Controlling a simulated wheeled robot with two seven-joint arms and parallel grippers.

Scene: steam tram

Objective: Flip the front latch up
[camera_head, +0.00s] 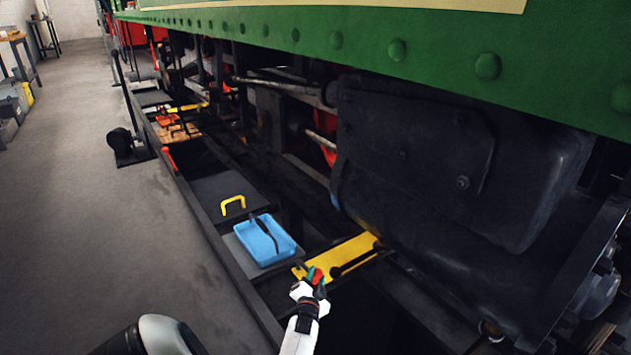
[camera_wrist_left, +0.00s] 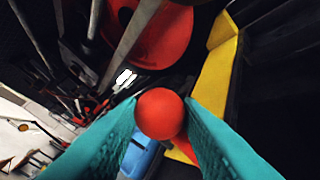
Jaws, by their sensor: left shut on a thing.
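My left gripper (camera_head: 316,280) has teal fingers, which also show in the left wrist view (camera_wrist_left: 160,125). They are shut on a round red knob (camera_wrist_left: 160,114), which sits between the fingertips. In the head view the red knob (camera_head: 315,274) shows small at the near end of a yellow plate (camera_head: 340,257). A dark bar (camera_head: 352,263) lies along the plate. My right gripper is not in view.
A blue tray (camera_head: 265,240) with a dark item stands left of the yellow plate, near a yellow handle (camera_head: 233,205). The large black cylinder casing (camera_head: 440,160) is close on the right, under the green riveted side (camera_head: 330,35). Open floor (camera_head: 110,230) is at the left.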

